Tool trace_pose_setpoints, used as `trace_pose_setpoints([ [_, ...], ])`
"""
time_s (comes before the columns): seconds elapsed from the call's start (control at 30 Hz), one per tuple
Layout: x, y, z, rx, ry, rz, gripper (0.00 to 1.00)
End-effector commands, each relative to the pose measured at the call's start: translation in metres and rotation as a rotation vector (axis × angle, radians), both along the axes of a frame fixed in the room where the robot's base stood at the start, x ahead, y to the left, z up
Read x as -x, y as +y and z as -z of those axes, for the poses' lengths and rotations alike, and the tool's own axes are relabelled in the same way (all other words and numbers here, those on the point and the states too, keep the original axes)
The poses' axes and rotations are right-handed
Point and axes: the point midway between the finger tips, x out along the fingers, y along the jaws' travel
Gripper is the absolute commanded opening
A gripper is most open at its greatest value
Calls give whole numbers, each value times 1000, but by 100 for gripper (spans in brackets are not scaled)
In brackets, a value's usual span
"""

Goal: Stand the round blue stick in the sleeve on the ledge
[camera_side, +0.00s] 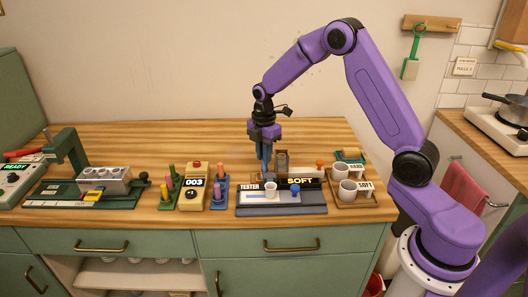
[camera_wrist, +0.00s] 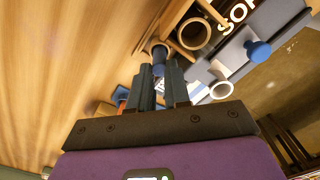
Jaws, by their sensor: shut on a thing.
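My gripper (camera_side: 266,167) points straight down at the back left of the tester board (camera_side: 315,210), just left of a grey upright cylinder (camera_side: 282,163) that looks like the sleeve. In the wrist view my gripper (camera_wrist: 160,78) is shut on the round blue stick (camera_wrist: 158,69), which shows as a small blue end between the fingertips. A greyish round shape (camera_wrist: 158,49) lies just beyond the stick; I cannot tell whether they touch. The open mouth of a round tube (camera_wrist: 194,34), likely the sleeve, shows to its right. The fingers hide most of the stick.
A white cup (camera_side: 271,187) and a blue ball-shaped knob (camera_side: 295,188) stand in front of the ledge. The table behind is clear.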

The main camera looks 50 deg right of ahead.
Motion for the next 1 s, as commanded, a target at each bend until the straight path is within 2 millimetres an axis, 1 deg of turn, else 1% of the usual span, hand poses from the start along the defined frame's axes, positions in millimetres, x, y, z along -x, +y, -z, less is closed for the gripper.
trace_pose_setpoints([
  [0.87,0,0,4,0,0,0,0],
  [0.9,0,0,4,0,0,0,27],
  [0.97,0,0,4,0,0,0,46],
  [1.0,0,0,4,0,0,0,47],
])
